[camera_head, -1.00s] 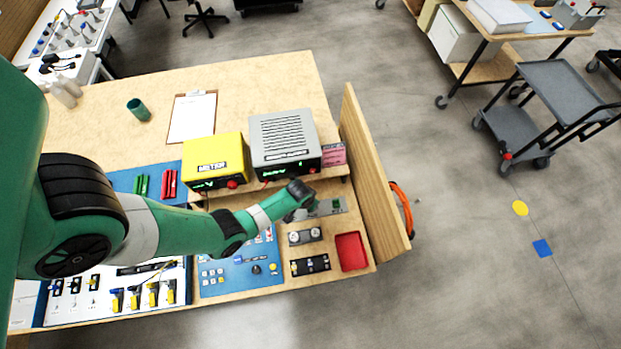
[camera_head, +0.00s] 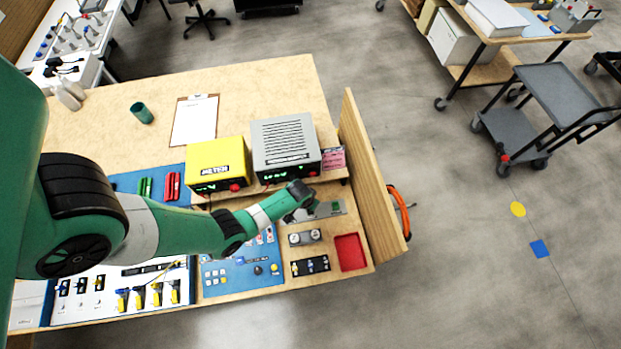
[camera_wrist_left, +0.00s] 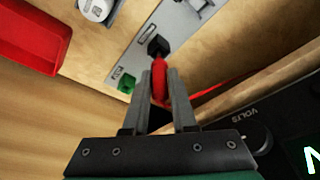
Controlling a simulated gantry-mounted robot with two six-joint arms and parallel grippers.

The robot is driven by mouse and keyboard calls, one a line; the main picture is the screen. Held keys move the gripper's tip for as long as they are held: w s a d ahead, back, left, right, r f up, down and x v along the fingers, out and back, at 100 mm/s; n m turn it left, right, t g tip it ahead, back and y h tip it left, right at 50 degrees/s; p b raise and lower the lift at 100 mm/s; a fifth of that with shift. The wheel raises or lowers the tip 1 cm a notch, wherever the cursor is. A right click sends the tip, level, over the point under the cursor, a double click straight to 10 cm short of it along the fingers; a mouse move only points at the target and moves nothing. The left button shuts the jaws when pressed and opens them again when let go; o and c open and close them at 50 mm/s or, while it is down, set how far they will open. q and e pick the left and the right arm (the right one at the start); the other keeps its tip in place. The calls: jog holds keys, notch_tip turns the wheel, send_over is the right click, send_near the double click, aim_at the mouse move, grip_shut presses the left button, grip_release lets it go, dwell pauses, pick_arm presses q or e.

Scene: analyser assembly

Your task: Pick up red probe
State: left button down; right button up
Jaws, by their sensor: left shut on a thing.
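The red probe (camera_wrist_left: 160,68) is in the left wrist view, between the two grey fingers of my left gripper (camera_wrist_left: 161,85). The fingers are shut on it, and a red lead (camera_wrist_left: 215,93) runs from it to the right. Its front end is close to a black block on a grey metal plate (camera_wrist_left: 188,22); I cannot tell if they touch. In the head view my left gripper (camera_head: 307,207) is over the right part of the bench, in front of the grey box, and the probe is too small to make out. My right gripper is not in view.
A grey box (camera_head: 283,145) and a yellow meter (camera_head: 217,163) stand behind the gripper. A red tray (camera_head: 350,252) lies at the front right. A wooden side panel (camera_head: 372,185) bounds the bench on the right. A green socket (camera_wrist_left: 127,83) is beside the black block.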

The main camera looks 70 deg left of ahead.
pick_arm(q)
jog(key=s+d+r+p, duration=0.9)
jog(key=d+r+p, duration=0.1)
jog(key=p, duration=0.1)
jog(key=shift+d+r, duration=0.2)
jog(key=shift+d, duration=0.2)
jog(key=c, duration=1.3)
grip_release()
grip_shut()
